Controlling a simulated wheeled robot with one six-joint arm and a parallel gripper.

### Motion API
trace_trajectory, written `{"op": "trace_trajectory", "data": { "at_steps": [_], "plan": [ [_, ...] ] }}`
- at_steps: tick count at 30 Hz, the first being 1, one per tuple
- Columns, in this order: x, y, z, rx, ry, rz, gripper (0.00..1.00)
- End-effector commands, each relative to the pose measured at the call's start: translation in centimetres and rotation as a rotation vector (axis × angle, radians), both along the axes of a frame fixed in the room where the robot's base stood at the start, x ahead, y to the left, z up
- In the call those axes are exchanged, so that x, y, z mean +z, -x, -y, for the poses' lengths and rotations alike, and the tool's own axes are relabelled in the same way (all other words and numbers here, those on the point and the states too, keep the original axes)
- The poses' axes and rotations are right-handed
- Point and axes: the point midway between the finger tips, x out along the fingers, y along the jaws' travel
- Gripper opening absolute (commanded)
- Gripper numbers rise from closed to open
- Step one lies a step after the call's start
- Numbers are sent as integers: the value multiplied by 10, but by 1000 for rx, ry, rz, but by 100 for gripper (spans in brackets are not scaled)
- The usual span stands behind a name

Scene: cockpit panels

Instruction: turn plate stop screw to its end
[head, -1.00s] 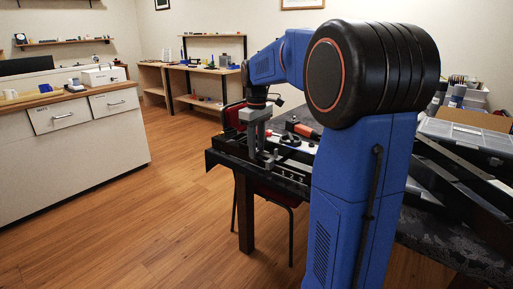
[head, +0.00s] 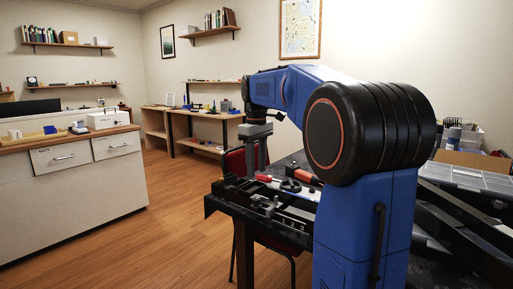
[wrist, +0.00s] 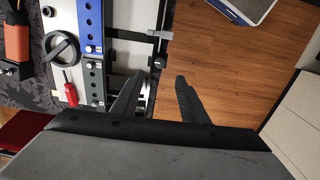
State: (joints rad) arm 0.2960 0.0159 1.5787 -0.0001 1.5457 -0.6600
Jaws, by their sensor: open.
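The fixture (head: 262,215), a dark rail assembly, sits at the table's front edge in the head view. In the wrist view its dark bar (wrist: 130,35) carries small fittings, including a black knob-like piece (wrist: 160,61) at its right side. I cannot tell for sure which fitting is the plate stop screw. My gripper (head: 256,170) hangs above the fixture, fingers down. In the wrist view my gripper (wrist: 159,78) is open and empty, its fingers on either side of the knob-like piece's column, lower in the picture. A pale round part beside the left finger is partly hidden.

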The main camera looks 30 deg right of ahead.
Motion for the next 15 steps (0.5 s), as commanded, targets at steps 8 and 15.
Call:
{"op": "trace_trajectory", "data": {
  "at_steps": [8,15],
  "plan": [
    [49,-1,0,0,0,1,40],
    [68,0,0,0,0,0,40]
  ]
}}
